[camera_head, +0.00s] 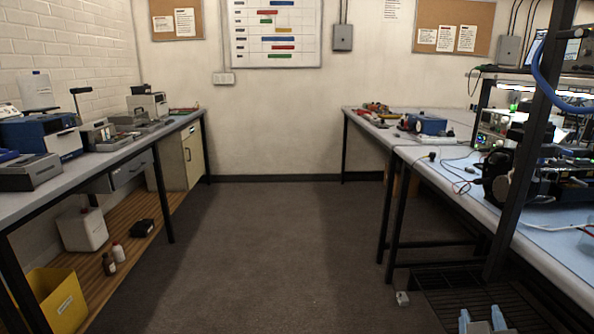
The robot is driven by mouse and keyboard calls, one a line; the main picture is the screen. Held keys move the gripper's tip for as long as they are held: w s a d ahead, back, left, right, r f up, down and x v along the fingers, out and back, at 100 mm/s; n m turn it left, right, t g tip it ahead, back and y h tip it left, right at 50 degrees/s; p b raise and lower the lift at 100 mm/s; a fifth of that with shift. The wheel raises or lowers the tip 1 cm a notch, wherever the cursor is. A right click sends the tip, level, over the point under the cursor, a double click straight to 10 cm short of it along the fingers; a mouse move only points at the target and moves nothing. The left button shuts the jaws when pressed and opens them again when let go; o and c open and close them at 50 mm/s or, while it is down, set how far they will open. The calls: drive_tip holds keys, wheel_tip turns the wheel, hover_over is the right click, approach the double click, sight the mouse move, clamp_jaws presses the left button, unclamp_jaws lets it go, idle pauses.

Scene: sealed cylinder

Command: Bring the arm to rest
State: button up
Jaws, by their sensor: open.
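My gripper (481,322) shows at the bottom edge of the head view, right of the middle. Nothing shows between the fingertips. The rest of my arm is out of view below the frame.
The left bench (88,160) carries several instruments; a yellow bin (62,300) and bottles sit below. The right bench (440,178) holds electronics and cables, with a dark upright post (525,150). A small white object (402,298) lies on the floor. The middle aisle is clear.

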drive_tip(key=s+a+f+n+y, duration=0.1)
drive_tip(key=s+a+f+y, duration=0.25)
drive_tip(key=s, duration=0.75)
drive_tip(key=s+a+f+n+y, duration=0.1)
drive_tip(key=s+a+f+y, duration=0.3)
drive_tip(key=s, duration=0.7)
drive_tip(key=s+a+r+m, duration=0.1)
drive_tip(key=s+r, duration=0.3)
drive_tip(key=s, duration=0.5)
drive_tip(key=s+a+r+m, duration=0.1)
drive_tip(key=s+r, duration=0.3)
drive_tip(key=s, duration=0.5)
drive_tip(key=shift+a+t, duration=0.15)
drive_tip(key=shift+t, duration=0.15)
